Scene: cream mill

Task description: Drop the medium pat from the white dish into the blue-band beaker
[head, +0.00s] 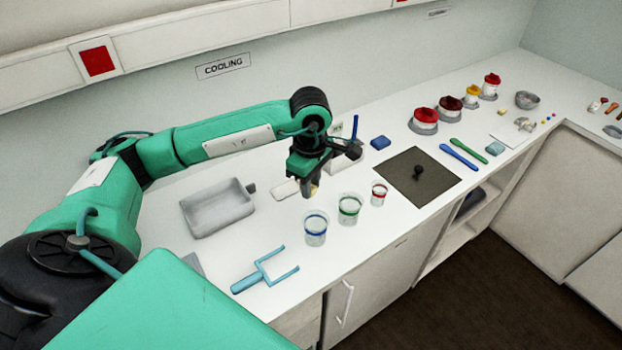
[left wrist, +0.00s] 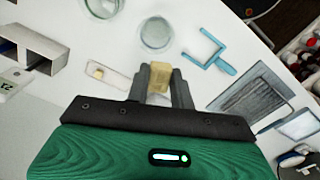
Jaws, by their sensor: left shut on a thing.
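My left gripper (head: 311,188) points down over the bench, shut on a yellowish pat (left wrist: 159,78), which shows between its fingers in the left wrist view (left wrist: 160,85). The white dish (head: 284,191) lies flat on the bench just left of the gripper in the head view. In the left wrist view the dish (left wrist: 118,80) holds a small pale pat (left wrist: 97,72) at one end. The blue-band beaker (head: 315,230) stands upright in front of the gripper, apart from the held pat. My right gripper is not in view.
A green-band beaker (head: 349,209) and a red-band beaker (head: 379,194) stand right of the blue-band one. A grey tray (head: 217,212) lies at left, a blue forked tool (head: 262,272) in front. A dark plate (head: 430,190) with a knob lies right.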

